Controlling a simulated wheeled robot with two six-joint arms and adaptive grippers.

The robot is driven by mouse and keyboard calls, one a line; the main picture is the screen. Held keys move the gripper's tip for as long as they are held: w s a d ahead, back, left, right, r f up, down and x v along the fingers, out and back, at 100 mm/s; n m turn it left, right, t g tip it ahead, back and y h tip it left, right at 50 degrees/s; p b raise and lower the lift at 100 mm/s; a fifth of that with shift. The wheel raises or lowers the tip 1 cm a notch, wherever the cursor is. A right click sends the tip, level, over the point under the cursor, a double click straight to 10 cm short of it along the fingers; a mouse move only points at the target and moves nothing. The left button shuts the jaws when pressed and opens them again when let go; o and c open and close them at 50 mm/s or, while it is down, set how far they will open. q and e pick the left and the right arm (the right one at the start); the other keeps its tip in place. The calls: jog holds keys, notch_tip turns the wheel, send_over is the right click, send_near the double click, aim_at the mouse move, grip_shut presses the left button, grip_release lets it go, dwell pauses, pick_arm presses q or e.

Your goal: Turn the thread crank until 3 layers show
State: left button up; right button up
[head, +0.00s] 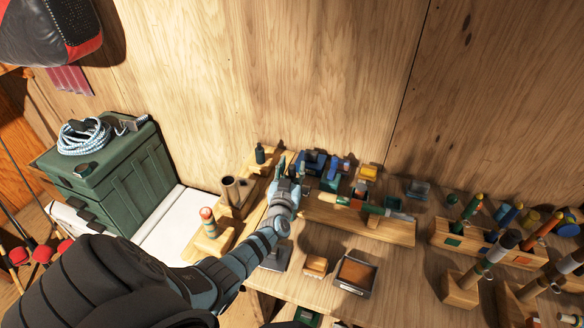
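My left arm reaches in from the lower left, and my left gripper (290,166) is over the back of the workbench. Its fingers are small and dark against the things behind, so I cannot tell whether they are open or shut. A long wooden stand (375,228) with a green-and-orange rod-like piece (357,203) lying along it is just right of the gripper. Blue parts (313,160) stand behind the gripper, close to its fingertips. I cannot clearly pick out the thread crank or any thread layers. My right gripper is not in view.
A green tackle box (117,172) with coiled rope (83,137) stands at left. A striped peg (208,221) stands left of my forearm. A tray (355,273) and a small wooden block (316,266) lie in front. Wooden racks with colored floats (489,242) fill the right.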

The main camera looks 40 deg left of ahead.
pick_arm(q)
jog(key=shift+s, duration=0.1)
jog(key=shift+s+d+f, duration=0.1)
jog(key=shift+s+d, duration=0.15)
jog(key=shift+s, duration=0.1)
jog(key=v, duration=1.1)
jog(key=shift+s, duration=0.1)
